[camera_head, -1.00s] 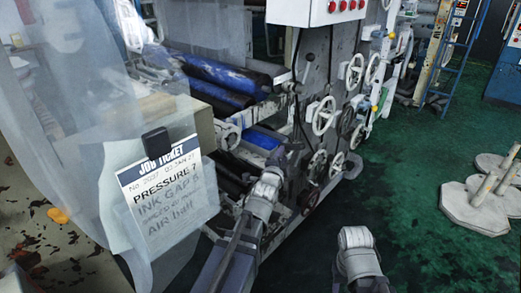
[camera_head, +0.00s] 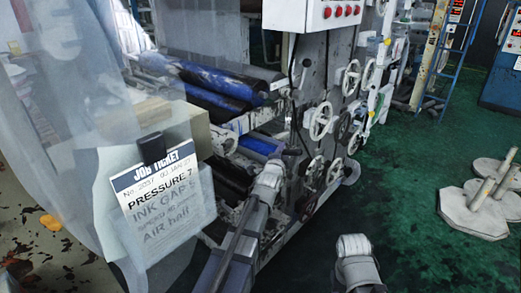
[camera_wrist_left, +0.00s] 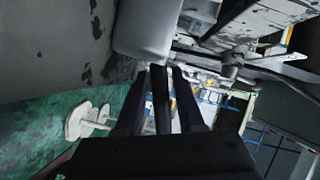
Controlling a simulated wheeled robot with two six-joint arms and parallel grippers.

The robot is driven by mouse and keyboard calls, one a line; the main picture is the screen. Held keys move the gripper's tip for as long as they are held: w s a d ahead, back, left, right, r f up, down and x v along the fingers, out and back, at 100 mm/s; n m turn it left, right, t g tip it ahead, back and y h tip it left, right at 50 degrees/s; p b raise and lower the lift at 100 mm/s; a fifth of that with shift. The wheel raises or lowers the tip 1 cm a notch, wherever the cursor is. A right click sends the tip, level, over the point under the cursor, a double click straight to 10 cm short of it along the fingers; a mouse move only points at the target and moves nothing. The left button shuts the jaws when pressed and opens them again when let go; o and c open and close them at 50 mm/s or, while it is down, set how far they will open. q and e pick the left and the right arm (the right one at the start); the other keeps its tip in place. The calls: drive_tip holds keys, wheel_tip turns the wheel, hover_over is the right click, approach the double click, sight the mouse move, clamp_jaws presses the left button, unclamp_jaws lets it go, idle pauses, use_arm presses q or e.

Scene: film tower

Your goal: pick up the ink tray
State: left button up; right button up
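I cannot clearly pick out the ink tray among the lower parts of the printing press. My left arm reaches up from the bottom in the head view, and its gripper (camera_head: 287,157) is small and dark beside the press's lower rollers. In the left wrist view the two dark fingers (camera_wrist_left: 161,92) stand apart. A black bar runs between them, with narrow gaps on both sides, and no clear grip on it shows. A large grey rounded surface is close ahead of the fingertips. My right arm shows at the bottom of the head view; its gripper is outside the picture.
A job ticket (camera_head: 160,205) hangs on a translucent sheet at the left. Blue-stained rollers (camera_head: 205,92) and white handwheels (camera_head: 322,121) belong to the press. Grey bases with posts (camera_head: 475,212) stand at the right. The green floor (camera_head: 405,215) between is clear.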

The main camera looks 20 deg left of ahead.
use_arm(q)
clamp_jaws()
idle(1.4)
